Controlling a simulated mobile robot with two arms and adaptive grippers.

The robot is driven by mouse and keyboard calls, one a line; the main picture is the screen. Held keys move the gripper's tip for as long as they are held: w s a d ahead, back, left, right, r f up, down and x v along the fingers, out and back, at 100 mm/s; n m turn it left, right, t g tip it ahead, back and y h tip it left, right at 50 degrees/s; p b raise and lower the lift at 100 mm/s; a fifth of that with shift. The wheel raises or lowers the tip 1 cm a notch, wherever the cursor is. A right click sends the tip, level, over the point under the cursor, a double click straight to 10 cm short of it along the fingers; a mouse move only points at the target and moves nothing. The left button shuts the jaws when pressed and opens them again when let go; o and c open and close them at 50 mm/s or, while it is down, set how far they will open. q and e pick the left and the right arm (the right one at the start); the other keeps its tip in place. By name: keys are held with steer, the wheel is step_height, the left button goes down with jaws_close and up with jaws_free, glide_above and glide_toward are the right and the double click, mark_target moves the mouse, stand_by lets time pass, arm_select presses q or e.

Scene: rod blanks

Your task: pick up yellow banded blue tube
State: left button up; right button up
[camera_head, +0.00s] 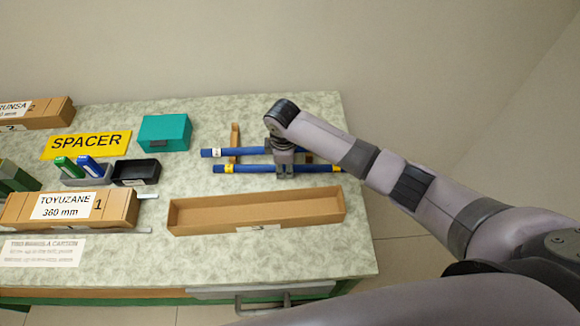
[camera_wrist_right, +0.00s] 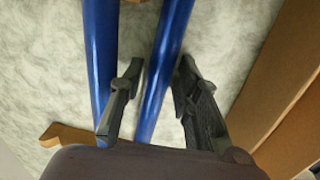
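Two blue tubes lie roughly parallel on a wooden rack in the head view. The nearer, yellow banded blue tube (camera_head: 255,169) has a yellow band near its left end and yellow at its right end. The farther blue tube (camera_head: 245,151) has a whitish band at its left end. My right gripper (camera_head: 285,170) is over the tubes, pointing down. In the right wrist view its fingers (camera_wrist_right: 160,75) are spread on either side of the tube nearest the carton (camera_wrist_right: 163,70), with gaps visible. The other tube (camera_wrist_right: 100,60) is outside the fingers. My left gripper is not in view.
An open, empty-looking cardboard carton (camera_head: 258,229) stands in front of the tubes; its wall (camera_wrist_right: 285,90) shows close by in the wrist view. The wooden rack (camera_head: 234,138) bears the tubes. A teal box (camera_head: 164,132), a black tray (camera_head: 136,180) and a TOYUZANE box (camera_head: 115,208) stand left.

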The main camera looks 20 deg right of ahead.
steer(key=shift+c, duration=0.2)
jaws_close()
steer(key=shift+r, duration=0.1)
